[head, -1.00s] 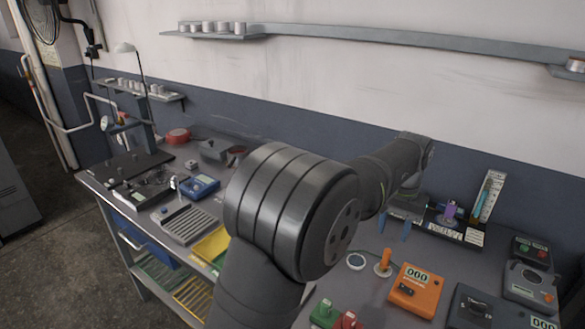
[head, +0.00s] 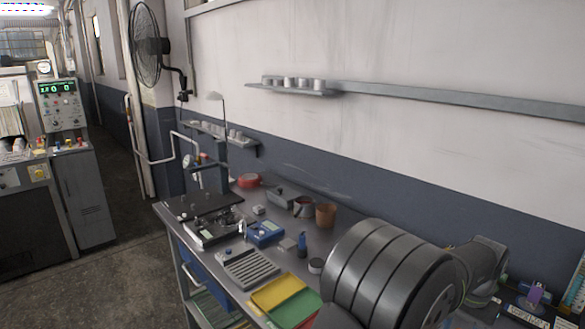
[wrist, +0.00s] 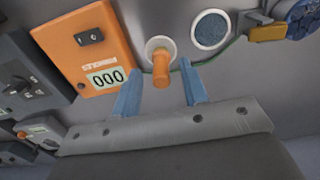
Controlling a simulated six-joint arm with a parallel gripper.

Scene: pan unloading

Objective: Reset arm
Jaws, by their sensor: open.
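In the head view my dark grey arm fills the lower right, and the gripper itself is out of frame there. No pan can be made out with certainty.
An orange box reading 000 (wrist: 88,48) and a round mesh-topped disc (wrist: 210,30) lie near the gripper. On the bench are yellow (head: 277,292) and green (head: 295,310) trays, a ribbed grey block (head: 248,269), a blue device (head: 265,233) and a brown cup (head: 325,215).

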